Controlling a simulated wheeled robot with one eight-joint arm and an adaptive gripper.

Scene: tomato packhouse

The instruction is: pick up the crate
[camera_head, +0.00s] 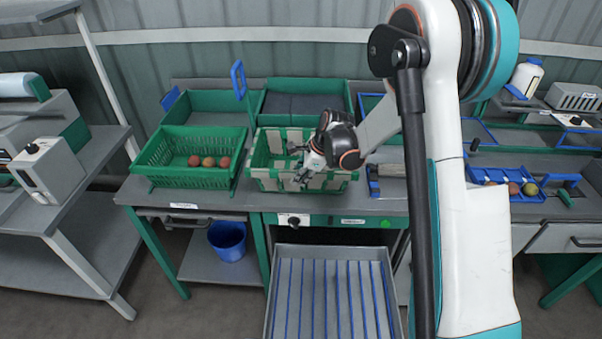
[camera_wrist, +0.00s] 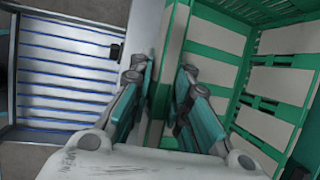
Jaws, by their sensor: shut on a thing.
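The crate (camera_head: 267,183), green with pale beige panels, stands on the grey bench in the middle of the head view. It looks upright, and I see no tomatoes in it. In the wrist view the crate (camera_wrist: 210,52) fills the right half, with its slatted inner wall showing. My gripper (camera_head: 301,177) reaches down from the right to the crate's near wall. In the wrist view my gripper (camera_wrist: 160,85) has one finger on each side of that wall and is shut on it. Whether the crate's base touches the bench is hard to tell.
A green mesh crate (camera_head: 165,178) with a few tomatoes stands close on the left. Green trays (camera_head: 205,101) lie behind. A ribbed metal tray (camera_head: 330,310) juts out below the bench front. A blue tray (camera_head: 482,174) with produce is at right; a blue bucket (camera_head: 228,243) sits below.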

